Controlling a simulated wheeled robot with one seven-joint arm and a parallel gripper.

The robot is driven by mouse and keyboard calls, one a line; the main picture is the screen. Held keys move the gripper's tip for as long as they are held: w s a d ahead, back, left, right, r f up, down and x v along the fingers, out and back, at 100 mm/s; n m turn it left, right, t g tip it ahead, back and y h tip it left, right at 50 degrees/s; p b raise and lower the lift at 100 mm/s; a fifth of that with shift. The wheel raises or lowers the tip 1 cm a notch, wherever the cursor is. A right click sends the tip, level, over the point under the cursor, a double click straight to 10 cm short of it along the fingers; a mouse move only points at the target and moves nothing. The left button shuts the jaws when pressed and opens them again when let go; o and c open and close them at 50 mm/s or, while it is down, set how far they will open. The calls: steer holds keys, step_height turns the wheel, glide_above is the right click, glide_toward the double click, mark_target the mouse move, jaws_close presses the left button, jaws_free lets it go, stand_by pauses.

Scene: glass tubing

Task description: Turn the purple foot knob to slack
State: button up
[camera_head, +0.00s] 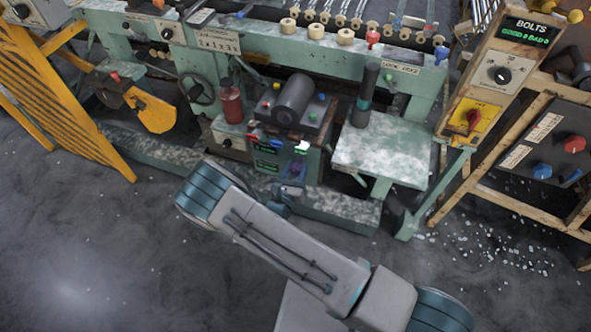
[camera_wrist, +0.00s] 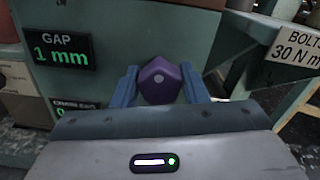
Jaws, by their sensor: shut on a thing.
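The purple foot knob (camera_wrist: 159,82) is on the front of a green machine housing in the wrist view. It is faceted with a pale dot on its face. My gripper (camera_wrist: 160,88) is shut on it, with one blue finger at each side. The lower part of the knob is hidden behind my gripper body. In the head view my gripper (camera_head: 291,190) is at the low front of the green housing (camera_head: 312,160), and I cannot make out the knob clearly there.
A display (camera_wrist: 61,51) reading GAP 1 mm is left of the knob, with a second display (camera_wrist: 72,107) partly hidden below it. A BOLTS panel (camera_wrist: 296,48) reads 30 N m at right. A green side table (camera_head: 385,150) juts out to the right of the housing.

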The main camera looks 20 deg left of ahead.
steer(key=n, duration=0.6)
steer(key=shift+n, duration=0.3)
steer(key=n, duration=1.2)
steer(key=shift+a+n, duration=0.1)
steer(key=shift+n, duration=0.2)
steer(key=n, duration=0.5)
steer(key=shift+n+p, duration=0.3)
steer(key=shift+n, duration=0.4)
steer(key=o, duration=1)
steer(key=shift+c, duration=0.2)
steer(key=shift+s, duration=0.1)
